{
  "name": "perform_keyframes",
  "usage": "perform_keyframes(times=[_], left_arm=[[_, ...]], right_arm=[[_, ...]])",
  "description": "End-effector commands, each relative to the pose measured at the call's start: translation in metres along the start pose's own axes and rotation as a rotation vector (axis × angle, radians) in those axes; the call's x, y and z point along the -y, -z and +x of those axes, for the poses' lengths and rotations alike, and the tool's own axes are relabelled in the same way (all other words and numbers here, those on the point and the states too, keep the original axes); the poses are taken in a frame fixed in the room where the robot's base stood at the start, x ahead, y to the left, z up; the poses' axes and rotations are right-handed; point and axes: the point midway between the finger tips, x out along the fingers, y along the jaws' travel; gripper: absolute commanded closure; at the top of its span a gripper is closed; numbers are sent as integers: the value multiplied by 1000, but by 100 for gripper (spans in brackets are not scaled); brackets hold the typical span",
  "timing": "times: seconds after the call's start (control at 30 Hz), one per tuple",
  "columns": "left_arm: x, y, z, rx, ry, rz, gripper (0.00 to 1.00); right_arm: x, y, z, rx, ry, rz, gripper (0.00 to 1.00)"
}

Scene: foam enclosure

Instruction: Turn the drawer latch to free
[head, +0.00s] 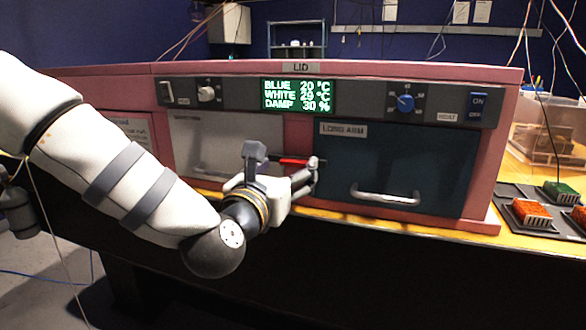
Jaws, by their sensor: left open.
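The drawer latch (292,161) is a small red bar that lies about level on the pink strip between a white drawer front (215,135) and a dark teal drawer front (390,165) labelled LONG ARM. My left gripper (284,157) is open in front of the strip. One finger is left of the red bar and the other is at its right end, so the bar shows between them. I cannot tell whether the fingers touch it. My right gripper is out of view.
The teal drawer has a pale bar handle (385,196). Above are a display (298,95), a white knob (206,94), a blue knob (405,103) and a switch (478,105).

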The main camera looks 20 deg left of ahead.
Motion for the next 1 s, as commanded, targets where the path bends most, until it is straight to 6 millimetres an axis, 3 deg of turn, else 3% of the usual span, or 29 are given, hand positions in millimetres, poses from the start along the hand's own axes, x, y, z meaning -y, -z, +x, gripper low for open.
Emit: perform_keyframes(times=[0.17,0.43,0.47,0.67,1.0], left_arm=[[0,1,21,-2,0,1,33],[0,1,24,-2,0,1,33],[0,1,24,-2,0,1,36],[0,1,24,-2,0,1,81],[0,0,24,-1,0,32,81]], right_arm=[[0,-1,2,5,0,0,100],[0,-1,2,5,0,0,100],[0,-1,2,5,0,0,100],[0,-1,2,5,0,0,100],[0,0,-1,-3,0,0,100]])
